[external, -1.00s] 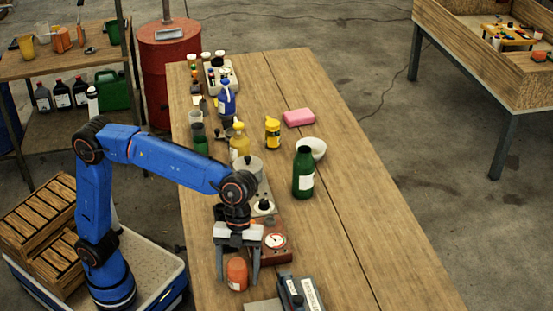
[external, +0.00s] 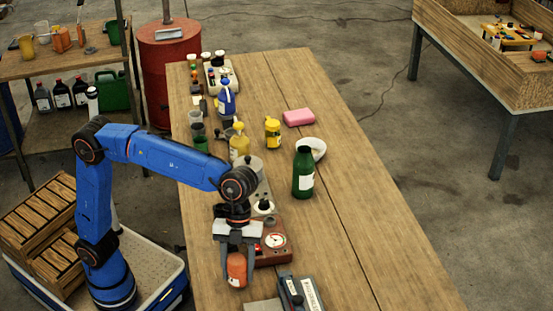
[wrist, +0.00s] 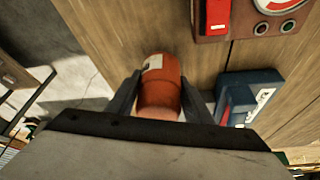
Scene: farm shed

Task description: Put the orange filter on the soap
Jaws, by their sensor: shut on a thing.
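The orange filter (external: 236,269) is a short orange cylinder with a white label near the front left of the wooden table. It also shows in the wrist view (wrist: 160,88), between both fingers. My gripper (external: 237,276) points down and is shut on the orange filter, one finger on each side. I cannot tell whether the filter still touches the table. The soap (external: 299,117) is a pink block lying flat on the table, farther back and to the right, well apart from my gripper. Its top is bare.
A red gauge box (external: 274,241) stands beside my gripper, and a dark blue-grey device (external: 300,293) is at its right. A green bottle (external: 303,174), a white bowl (external: 318,148) and a yellow bottle (external: 272,132) stand near the soap. The table's right side is clear.

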